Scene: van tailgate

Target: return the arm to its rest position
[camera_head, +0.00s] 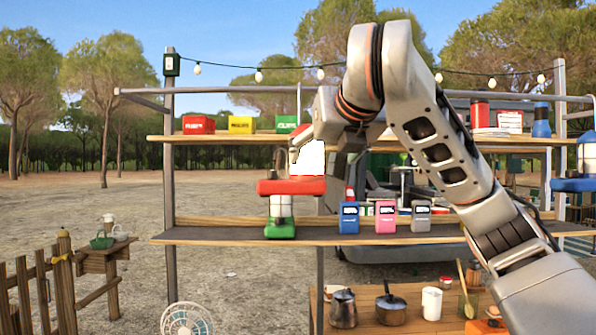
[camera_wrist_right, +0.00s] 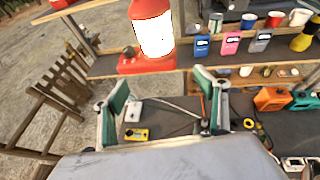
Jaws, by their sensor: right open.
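My right arm comes in from the lower right of the head view and bends over at the top. Its gripper (camera_head: 303,143) points left and down in front of the upper shelf. In the wrist view the two fingers of the right gripper (camera_wrist_right: 160,98) stand wide apart with nothing between them. A red lantern (camera_head: 291,187) with a bright white glass is just below the gripper in the head view; its top is partly hidden. In the wrist view the red lantern (camera_wrist_right: 145,64) is upright beyond the fingertips, apart from them. My left gripper is out of view.
A green lantern (camera_head: 281,231) stands on the middle shelf (camera_head: 215,236) beside blue, pink and grey boxes. Red, yellow and green boxes sit on the upper shelf. A blue lantern (camera_head: 574,185) is at far right. Pots stand on the lower counter. A wooden fence (camera_head: 45,285) is at left.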

